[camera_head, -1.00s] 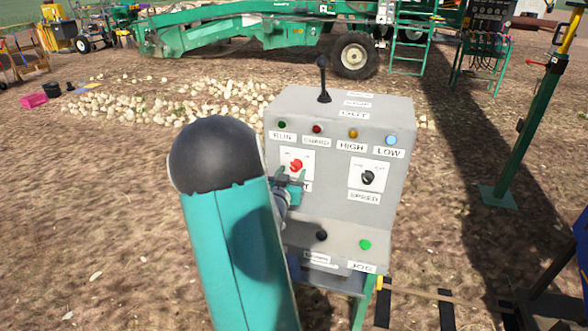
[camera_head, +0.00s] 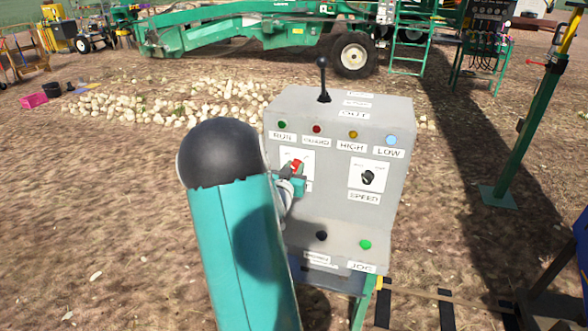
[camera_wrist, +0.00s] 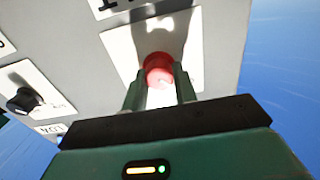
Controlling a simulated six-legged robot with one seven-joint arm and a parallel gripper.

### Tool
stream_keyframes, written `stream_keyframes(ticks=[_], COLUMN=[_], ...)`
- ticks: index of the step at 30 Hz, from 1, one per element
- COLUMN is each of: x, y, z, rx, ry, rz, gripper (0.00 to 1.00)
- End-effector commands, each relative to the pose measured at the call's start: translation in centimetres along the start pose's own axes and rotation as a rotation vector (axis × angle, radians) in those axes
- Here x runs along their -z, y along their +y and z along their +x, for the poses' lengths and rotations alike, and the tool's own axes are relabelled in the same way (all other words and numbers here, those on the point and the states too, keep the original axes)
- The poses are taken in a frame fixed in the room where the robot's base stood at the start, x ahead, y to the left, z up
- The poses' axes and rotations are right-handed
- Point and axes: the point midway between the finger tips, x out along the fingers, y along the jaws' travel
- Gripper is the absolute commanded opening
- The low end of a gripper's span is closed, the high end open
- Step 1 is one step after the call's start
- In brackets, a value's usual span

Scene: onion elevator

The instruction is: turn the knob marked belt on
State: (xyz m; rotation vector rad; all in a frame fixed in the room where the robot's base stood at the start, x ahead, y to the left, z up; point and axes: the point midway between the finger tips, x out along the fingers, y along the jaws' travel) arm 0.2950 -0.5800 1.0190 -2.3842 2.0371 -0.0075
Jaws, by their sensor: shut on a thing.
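The red knob (camera_head: 297,165) sits on a white plate on the upper left of the grey control box (camera_head: 330,230); its label is mostly hidden by my gripper and arm. In the wrist view the red knob (camera_wrist: 159,70) is between the two green fingers. My gripper (camera_head: 291,172) is shut on the red knob, and its fingertips (camera_wrist: 160,82) are at the knob's sides. The lower part of the knob's plate is hidden in the head view.
A black SPEED knob (camera_head: 368,177) is to the right on the same panel. A black lever (camera_head: 323,80) stands on top of the box. A green button (camera_head: 365,244) and a black button (camera_head: 321,235) are on the lower ledge.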

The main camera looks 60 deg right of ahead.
Motion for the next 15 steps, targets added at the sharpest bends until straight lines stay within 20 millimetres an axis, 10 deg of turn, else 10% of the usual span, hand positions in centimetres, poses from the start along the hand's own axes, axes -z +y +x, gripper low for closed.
stream_keyframes(ticks=[15], x=[-0.02], y=[0.10], z=[-0.02], rx=[0.000], ry=[0.000], rz=[0.256], gripper=[0.05])
